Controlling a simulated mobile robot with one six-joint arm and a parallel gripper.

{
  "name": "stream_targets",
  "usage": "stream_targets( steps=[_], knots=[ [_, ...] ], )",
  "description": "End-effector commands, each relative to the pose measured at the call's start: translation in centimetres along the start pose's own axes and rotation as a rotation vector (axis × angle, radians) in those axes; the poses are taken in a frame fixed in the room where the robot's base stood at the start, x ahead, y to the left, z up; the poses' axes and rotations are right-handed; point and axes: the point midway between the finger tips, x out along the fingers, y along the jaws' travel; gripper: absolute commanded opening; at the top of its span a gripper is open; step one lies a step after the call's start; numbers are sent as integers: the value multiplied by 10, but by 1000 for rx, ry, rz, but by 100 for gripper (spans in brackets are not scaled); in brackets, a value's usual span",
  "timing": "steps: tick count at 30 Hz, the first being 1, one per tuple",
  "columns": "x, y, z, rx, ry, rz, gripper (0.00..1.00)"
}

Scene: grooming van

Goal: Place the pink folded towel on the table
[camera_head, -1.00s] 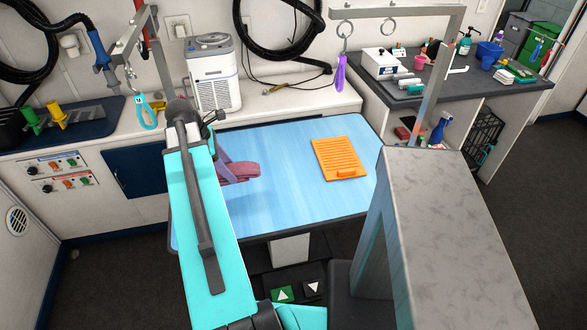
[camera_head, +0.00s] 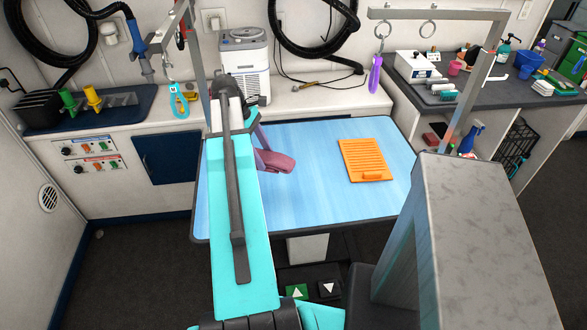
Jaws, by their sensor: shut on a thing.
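The pink folded towel (camera_head: 275,163) shows as a mauve-pink folded piece just right of my teal arm, over the left part of the blue-topped table (camera_head: 310,195). My gripper (camera_head: 264,146) is mostly hidden behind my arm. A purple finger-like part of it shows, and it is shut on the towel. The towel is tilted, with one end toward the lower right. I cannot tell whether it touches the table top or hangs just above it.
An orange slatted mat (camera_head: 366,160) lies on the table's right half. The table is bare between towel and mat. A metal grooming post (camera_head: 470,100) stands at the right. A white appliance (camera_head: 246,62) stands on the counter behind.

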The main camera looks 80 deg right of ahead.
Motion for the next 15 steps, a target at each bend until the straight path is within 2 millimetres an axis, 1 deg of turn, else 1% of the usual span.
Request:
stream_targets(
  steps=[5, 12, 15],
  knots=[
    [15, -1, -6, -2, -1, -1, 26],
    [42, -1, -18, -3, -1, -2, 26],
    [49, -1, -21, -3, 0, 0, 26]
  ],
)
